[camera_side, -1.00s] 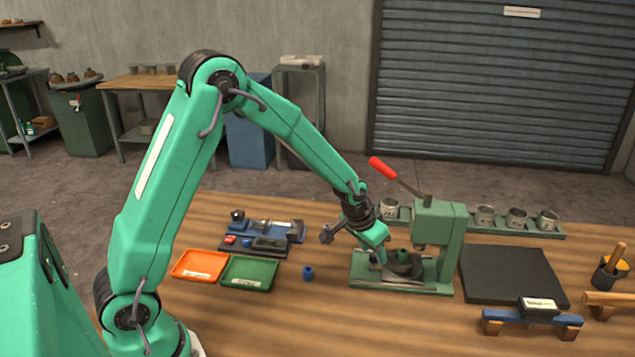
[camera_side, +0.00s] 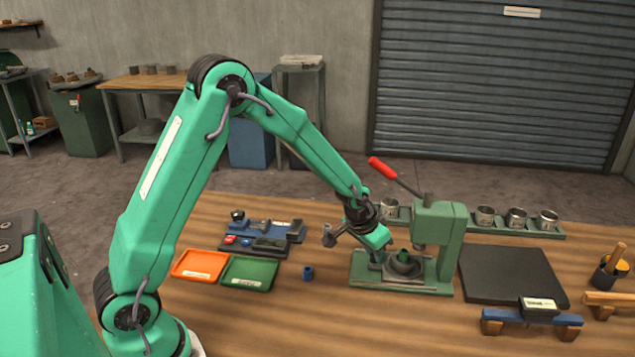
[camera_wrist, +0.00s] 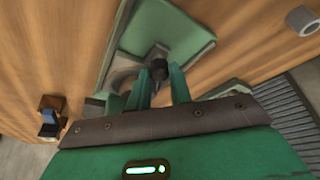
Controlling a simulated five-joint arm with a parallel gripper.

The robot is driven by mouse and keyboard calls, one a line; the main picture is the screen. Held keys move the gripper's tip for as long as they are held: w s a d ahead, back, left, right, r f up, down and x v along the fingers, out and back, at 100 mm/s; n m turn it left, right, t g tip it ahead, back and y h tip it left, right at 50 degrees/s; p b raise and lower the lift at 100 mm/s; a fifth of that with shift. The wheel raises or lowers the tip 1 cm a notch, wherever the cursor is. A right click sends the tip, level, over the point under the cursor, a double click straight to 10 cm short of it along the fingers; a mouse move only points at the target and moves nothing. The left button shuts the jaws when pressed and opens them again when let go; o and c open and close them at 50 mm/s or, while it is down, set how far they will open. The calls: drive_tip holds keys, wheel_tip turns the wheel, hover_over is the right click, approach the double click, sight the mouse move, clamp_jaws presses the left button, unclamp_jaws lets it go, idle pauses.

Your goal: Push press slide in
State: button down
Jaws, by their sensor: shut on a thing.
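The green press (camera_side: 440,235) stands on the table with its red lever (camera_side: 383,169) raised toward the upper left. A grey slide (camera_side: 402,270) sits on its base, carrying a grey round piece with a green part (camera_side: 404,256) in it, left of the press column. My gripper (camera_side: 377,262) is low at the slide's left end. In the wrist view, my gripper (camera_wrist: 160,76) has its two green fingers shut on a dark knob (camera_wrist: 158,57). My arm and fingers hide part of the slide, so the exact contact is hard to see.
A dark mat (camera_side: 513,276) lies right. Several metal cups stand on a rack (camera_side: 503,229) behind.

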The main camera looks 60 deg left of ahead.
sight(386, 264)
drive_tip(key=shift+w+d, duration=1.2)
drive_tip(key=shift+d, duration=0.05)
drive_tip(key=c, duration=1.3)
unclamp_jaws()
drive_tip(key=shift+o, duration=0.2)
drive_tip(key=shift+s+a+r, duration=0.1)
drive_tip(key=shift+r, duration=0.1)
drive_tip(key=v, duration=0.7)
drive_tip(key=shift+r, duration=0.2)
drive_tip(key=shift+s+r, duration=0.1)
drive_tip(key=shift+s, duration=0.1)
